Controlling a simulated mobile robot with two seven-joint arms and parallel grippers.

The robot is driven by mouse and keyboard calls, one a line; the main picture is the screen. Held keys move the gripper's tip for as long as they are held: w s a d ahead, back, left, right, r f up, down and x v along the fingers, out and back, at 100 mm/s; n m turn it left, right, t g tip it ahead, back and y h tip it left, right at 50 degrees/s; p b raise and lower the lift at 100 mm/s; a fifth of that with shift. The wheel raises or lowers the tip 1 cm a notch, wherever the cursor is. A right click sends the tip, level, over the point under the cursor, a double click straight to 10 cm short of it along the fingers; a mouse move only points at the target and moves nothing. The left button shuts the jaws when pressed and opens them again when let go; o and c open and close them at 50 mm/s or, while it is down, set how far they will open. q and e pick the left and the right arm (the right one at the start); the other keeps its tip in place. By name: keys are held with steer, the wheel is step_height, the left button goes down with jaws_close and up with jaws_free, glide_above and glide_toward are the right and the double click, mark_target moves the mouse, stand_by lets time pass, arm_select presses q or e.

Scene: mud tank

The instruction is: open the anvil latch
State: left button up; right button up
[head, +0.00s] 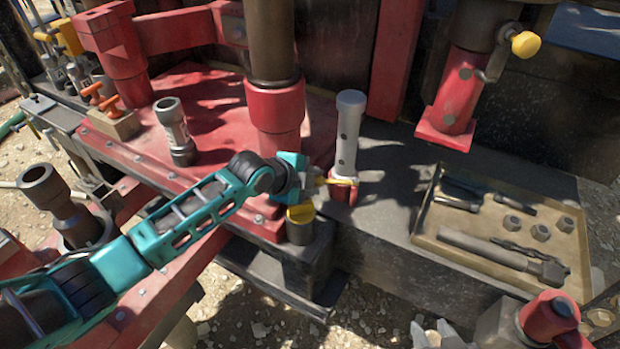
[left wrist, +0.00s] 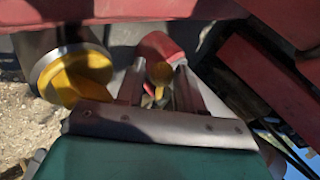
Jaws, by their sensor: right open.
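A short yellow-tipped lever (head: 342,182), which I take for the anvil latch, sticks out by the red foot of an upright grey post. My left gripper (head: 318,181) is at this lever, reaching in from the left. My right gripper (head: 434,331) seems to be the pale, parted fingertips at the bottom edge, open and empty.
A yellow-topped grey cylinder (head: 301,224) stands just below my left gripper; its yellow top is close in the left wrist view (left wrist: 75,78). A tan tray (head: 428,228) of tools and nuts lies right. A thick brown column (head: 270,45) rises behind.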

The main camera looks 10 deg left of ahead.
arm_select(q)
steer(key=shift+o, duration=1.4)
steer(key=shift+r, duration=0.15)
steer(key=p+v, duration=0.1)
steer(key=v, duration=1.1)
steer(key=shift+s+a+r+p, duration=0.2)
steer(key=shift+s+p, duration=0.1)
steer(key=shift+p, duration=0.1)
